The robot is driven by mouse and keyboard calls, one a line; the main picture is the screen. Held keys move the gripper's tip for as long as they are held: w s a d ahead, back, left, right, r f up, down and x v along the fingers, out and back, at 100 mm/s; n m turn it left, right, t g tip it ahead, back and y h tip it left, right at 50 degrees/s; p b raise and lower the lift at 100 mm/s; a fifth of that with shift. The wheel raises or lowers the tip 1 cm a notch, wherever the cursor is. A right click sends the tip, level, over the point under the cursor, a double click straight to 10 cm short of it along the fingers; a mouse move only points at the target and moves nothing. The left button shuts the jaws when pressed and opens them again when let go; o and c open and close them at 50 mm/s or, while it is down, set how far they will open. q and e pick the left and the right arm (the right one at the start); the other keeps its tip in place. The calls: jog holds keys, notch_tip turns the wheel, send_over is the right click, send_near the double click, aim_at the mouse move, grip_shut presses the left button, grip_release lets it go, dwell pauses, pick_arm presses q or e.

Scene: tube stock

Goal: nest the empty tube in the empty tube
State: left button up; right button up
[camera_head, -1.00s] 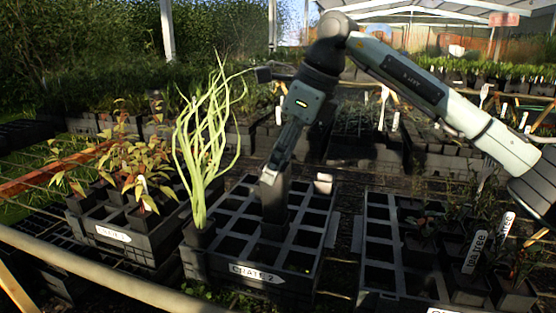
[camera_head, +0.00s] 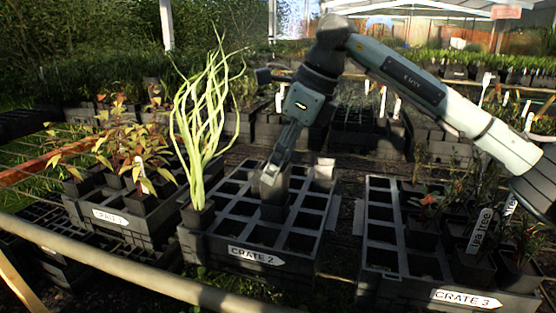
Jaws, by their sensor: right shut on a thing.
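My right gripper (camera_head: 270,192) reaches down into the middle of the crate marked CRATE 2 (camera_head: 255,257). It is shut on a dark square empty tube (camera_head: 273,212). Only a short upper part of this tube shows above the crate's grid; its lower part is hidden in the crate. I cannot tell whether another tube is around it. Another tube-like piece (camera_head: 324,170), pale on its lit side, stands at the back right of the same crate, apart from the gripper. My left gripper is not in view.
A tall green stringy plant (camera_head: 200,150) stands in a pot at CRATE 2's left edge, near the gripper. A crate of leafy plants (camera_head: 110,218) is at left. CRATE 3 (camera_head: 465,298) is at right, with plants on its right side. A rail (camera_head: 130,268) crosses in front.

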jog(key=shift+f, duration=0.3)
jog(key=shift+f+b, duration=0.3)
dwell(0.3)
jog(key=o, duration=0.8)
jog(key=v, duration=1.2)
